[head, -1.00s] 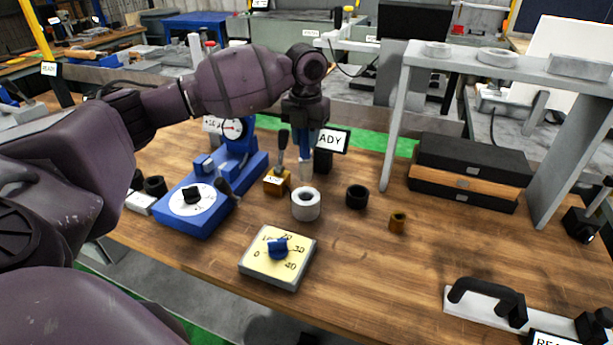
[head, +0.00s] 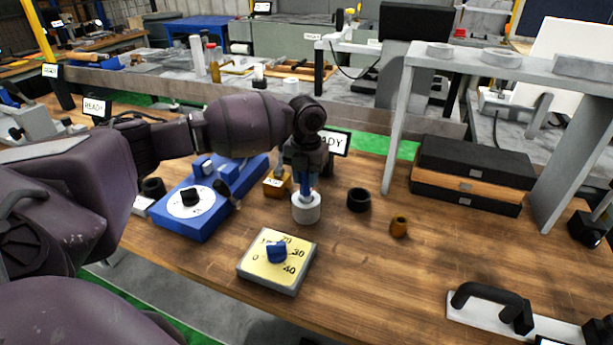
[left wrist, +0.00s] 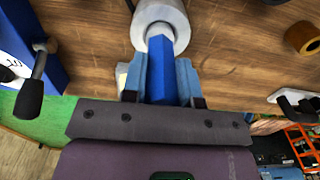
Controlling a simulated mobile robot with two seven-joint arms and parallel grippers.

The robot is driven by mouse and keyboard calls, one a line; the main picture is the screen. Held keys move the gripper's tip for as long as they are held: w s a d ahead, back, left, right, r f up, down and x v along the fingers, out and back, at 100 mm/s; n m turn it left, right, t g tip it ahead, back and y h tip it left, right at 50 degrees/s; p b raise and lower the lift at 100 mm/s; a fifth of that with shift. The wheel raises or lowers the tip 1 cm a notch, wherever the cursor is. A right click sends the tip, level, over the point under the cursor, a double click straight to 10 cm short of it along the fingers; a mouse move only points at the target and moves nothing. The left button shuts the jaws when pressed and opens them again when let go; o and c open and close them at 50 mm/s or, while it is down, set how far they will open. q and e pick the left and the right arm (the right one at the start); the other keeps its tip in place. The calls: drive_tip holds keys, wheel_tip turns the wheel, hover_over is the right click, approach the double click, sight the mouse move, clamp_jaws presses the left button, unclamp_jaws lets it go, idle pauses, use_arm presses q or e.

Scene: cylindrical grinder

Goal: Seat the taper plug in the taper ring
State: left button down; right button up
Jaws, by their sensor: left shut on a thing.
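The taper ring (head: 306,212) is a white, thick-walled cylinder standing on the wooden bench near the middle of the head view. It also shows at the top of the left wrist view (left wrist: 178,10). My left gripper (head: 304,186) points down directly above it and is shut on the taper plug's blue handle (left wrist: 162,75). The plug's pale lower end (left wrist: 160,30) is at the ring's bore in the left wrist view. I cannot tell how deep it sits, as the fingers and handle hide much of the joint. My right gripper is not in view.
A yellow-faced dial box (head: 276,262) stands in front of the ring. A black ring (head: 358,200) and a brass bushing (head: 399,227) stand to the right.

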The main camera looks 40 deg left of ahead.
use_arm(q)
drive_tip(key=c, duration=0.9)
unclamp_jaws()
wheel_tip(320, 180, up, 12)
drive_tip(key=shift+r+p, duration=0.15)
drive_tip(key=shift+p, duration=0.45)
